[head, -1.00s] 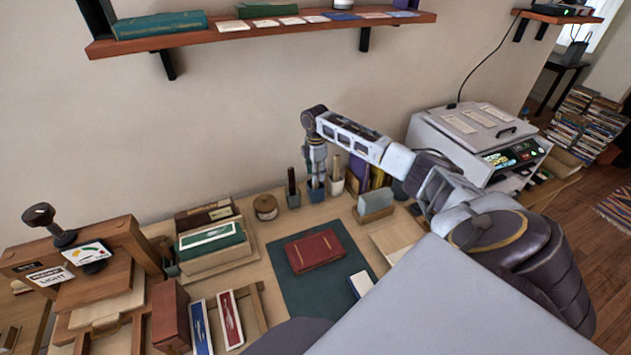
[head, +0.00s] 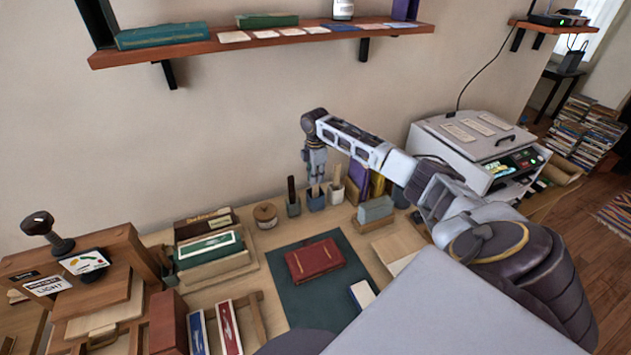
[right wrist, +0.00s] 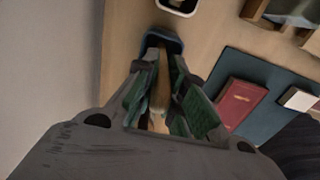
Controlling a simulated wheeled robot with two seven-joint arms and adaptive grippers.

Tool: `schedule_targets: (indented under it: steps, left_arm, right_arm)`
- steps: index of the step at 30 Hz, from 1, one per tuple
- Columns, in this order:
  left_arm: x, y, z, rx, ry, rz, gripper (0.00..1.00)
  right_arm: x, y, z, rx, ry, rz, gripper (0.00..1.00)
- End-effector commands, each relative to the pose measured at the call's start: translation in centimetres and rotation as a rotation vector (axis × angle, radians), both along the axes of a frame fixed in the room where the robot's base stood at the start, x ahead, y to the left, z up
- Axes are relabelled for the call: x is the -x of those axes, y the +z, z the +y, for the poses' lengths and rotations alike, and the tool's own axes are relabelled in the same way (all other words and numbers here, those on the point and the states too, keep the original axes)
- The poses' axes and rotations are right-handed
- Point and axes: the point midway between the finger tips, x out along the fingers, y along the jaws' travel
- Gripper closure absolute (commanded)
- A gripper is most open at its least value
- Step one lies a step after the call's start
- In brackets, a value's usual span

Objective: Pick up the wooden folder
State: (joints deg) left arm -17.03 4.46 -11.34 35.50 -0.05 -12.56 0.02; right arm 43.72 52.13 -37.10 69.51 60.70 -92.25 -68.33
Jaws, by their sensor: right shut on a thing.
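The wooden folder (right wrist: 156,88) is a slim, light-brown stick between the green-padded fingers of my right gripper (right wrist: 163,95) in the right wrist view. The gripper is shut on it. Its far end points into a dark blue cup (right wrist: 163,38); I cannot tell how deep it sits. In the head view my right gripper (head: 315,180) points down just above the blue cup (head: 316,201) at the back of the table, and the folder is mostly hidden there. My left gripper is not in view.
A grey cup with a dark tool (head: 292,205) and a white cup with a wooden tool (head: 335,193) flank the blue cup closely. The wall is behind. A red book (head: 314,259) lies on a dark green mat (head: 300,298) in front.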

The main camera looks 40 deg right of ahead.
Motion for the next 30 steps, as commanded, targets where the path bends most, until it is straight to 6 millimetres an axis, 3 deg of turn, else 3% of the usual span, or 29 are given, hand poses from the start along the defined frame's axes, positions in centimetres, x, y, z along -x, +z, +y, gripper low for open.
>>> schedule_targets:
  steps: [15, 30]
  left_arm:
    - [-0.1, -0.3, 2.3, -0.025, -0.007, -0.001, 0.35]
    - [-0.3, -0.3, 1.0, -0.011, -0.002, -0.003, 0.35]
  right_arm:
    - [-0.1, 7.1, 0.0, -0.001, 0.001, -0.003, 1.00]
    - [0.0, 8.0, 0.0, -0.001, 0.000, 0.000, 1.00]
